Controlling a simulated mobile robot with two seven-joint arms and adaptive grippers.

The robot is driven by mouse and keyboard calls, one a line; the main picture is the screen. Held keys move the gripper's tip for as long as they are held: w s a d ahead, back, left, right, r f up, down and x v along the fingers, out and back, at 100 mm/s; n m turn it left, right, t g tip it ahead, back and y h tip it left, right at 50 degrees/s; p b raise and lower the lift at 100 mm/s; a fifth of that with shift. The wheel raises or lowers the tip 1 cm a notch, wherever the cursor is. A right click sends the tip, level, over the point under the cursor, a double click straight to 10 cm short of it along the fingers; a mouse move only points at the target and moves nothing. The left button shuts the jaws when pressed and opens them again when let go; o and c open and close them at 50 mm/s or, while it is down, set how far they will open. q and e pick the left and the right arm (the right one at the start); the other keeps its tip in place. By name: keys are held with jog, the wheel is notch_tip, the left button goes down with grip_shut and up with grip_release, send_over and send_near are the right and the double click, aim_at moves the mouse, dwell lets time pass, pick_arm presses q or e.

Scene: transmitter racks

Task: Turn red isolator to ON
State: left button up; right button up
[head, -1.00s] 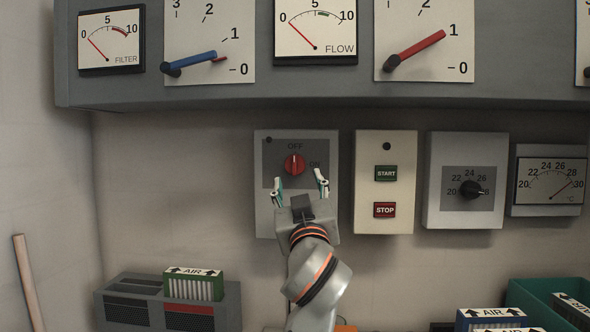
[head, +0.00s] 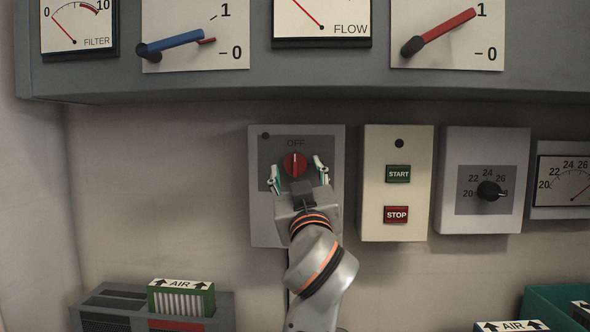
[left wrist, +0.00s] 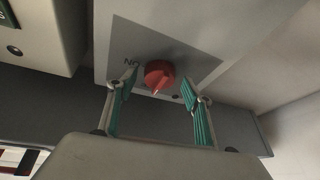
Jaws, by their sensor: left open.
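The red isolator (head: 295,165) is a round red knob on a dark plate of a grey wall box (head: 262,215). Its ridge stands upright, in line with the OFF label (head: 296,143) above it. The ON label is hidden behind a finger in the head view; it shows in the left wrist view (left wrist: 131,63). My left gripper (head: 296,174) is open in front of the knob, one finger to each side. In the left wrist view the red knob (left wrist: 159,76) lies between and beyond the green-padded fingertips, with gaps on both sides. My right gripper is not in view.
A panel with START (head: 398,174) and STOP (head: 396,214) buttons hangs just right of the isolator box. A black-knob thermostat (head: 490,191) is farther right. A grey cabinet with levers (head: 330,86) overhangs above. A green AIR filter (head: 180,297) sits in a unit below left.

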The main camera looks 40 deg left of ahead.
pick_arm(q)
jog(key=shift+w+a+r, duration=0.1)
jog(key=shift+w, duration=0.05)
jog(key=c, duration=1.1)
